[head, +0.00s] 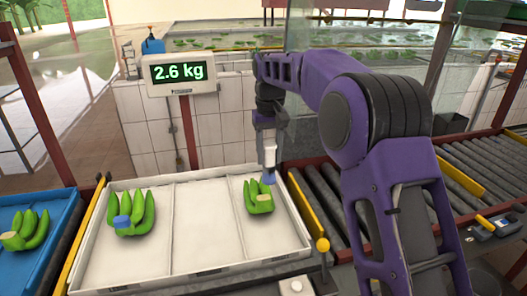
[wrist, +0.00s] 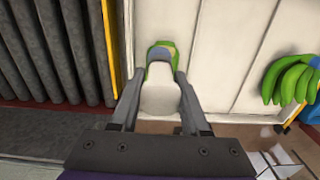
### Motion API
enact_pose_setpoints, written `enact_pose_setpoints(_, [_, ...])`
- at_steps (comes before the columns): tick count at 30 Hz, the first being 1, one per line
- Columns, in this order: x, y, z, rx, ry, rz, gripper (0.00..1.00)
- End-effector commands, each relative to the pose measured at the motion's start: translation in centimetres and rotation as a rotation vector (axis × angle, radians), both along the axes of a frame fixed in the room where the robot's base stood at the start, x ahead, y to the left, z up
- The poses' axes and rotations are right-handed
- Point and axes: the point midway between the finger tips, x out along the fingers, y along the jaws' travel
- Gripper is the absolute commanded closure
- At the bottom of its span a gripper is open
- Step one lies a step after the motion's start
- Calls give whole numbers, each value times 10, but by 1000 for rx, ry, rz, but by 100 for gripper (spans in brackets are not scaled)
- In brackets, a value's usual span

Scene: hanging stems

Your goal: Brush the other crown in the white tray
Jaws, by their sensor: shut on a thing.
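The white tray (head: 205,270) has three compartments. A green banana hand (head: 143,212) with a blue crown (head: 122,222) lies in its left compartment. Another banana hand (head: 251,192) with a pale tan crown (head: 263,198) lies in the right compartment. My gripper (head: 268,142) is shut on a brush with a white handle (head: 270,158) and a blue tip (head: 269,177), pointing down just above the right hand. I cannot tell if the tip touches the crown. In the wrist view, the white handle (wrist: 160,97) sits between the fingers and hides much of that hand.
A blue tray (head: 62,222) with another banana hand (head: 25,233) is at the left. A scale display (head: 180,73) reads 2.6 kg behind the white tray. Roller conveyors (head: 325,200) and a yellow rail (head: 308,213) run along the right. The middle compartment is empty.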

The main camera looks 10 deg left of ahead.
Motion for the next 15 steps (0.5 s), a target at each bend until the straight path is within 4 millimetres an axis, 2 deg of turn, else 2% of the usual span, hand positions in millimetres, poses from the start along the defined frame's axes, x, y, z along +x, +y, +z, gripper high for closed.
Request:
enact_pose_setpoints(3, [0,14,4,1,-1,18,100])
enact_pose_setpoints(7, [-1,16,1,1,0,21,100])
enact_pose_setpoints(15, [-1,15,-22,0,2,20,100])
